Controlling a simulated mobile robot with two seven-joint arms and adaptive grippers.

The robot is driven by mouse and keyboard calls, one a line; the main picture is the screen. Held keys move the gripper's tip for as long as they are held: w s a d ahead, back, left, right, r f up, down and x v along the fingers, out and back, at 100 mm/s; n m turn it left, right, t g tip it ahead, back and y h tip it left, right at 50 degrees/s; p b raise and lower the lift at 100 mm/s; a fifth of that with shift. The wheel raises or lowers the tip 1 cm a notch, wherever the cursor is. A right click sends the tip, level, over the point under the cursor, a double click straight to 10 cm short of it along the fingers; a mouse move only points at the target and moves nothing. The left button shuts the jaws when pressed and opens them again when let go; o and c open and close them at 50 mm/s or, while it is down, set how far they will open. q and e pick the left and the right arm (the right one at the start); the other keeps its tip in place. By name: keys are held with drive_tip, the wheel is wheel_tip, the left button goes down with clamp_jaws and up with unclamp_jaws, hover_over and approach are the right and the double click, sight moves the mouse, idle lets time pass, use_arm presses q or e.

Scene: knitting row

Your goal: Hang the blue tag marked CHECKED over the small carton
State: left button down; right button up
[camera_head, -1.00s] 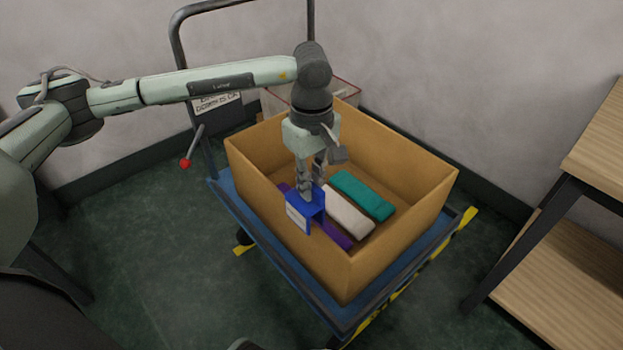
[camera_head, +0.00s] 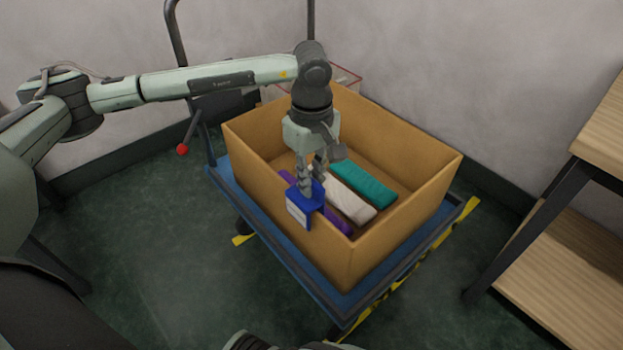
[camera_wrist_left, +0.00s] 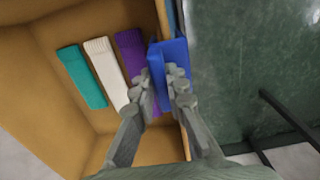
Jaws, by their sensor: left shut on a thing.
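The blue tag (camera_head: 311,194) has a white label on its front face; the writing is too small to read. It sits at the near-left wall of the open brown carton (camera_head: 405,220), and its front part hangs outside that wall. In the left wrist view the tag (camera_wrist_left: 170,58) lies across the carton's edge (camera_wrist_left: 163,18). My left gripper (camera_head: 312,182) is shut on the tag from above; the fingertips (camera_wrist_left: 168,88) touch its top. I cannot tell whether the tag rests on the rim. My right gripper is not in view.
Purple (camera_head: 335,219), white (camera_head: 350,200) and teal (camera_head: 363,183) knitted pieces lie in the carton. The carton stands on a blue cart (camera_head: 270,244) with a dark handle (camera_head: 172,30). A wooden shelf (camera_head: 560,265) stands at the right. Green floor (camera_head: 150,240) is clear at left.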

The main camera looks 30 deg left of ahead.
use_arm(q)
drive_tip(key=shift+f, duration=0.1)
idle(0.3)
drive_tip(key=c, duration=1.5)
unclamp_jaws()
drive_tip(key=shift+o, duration=0.2)
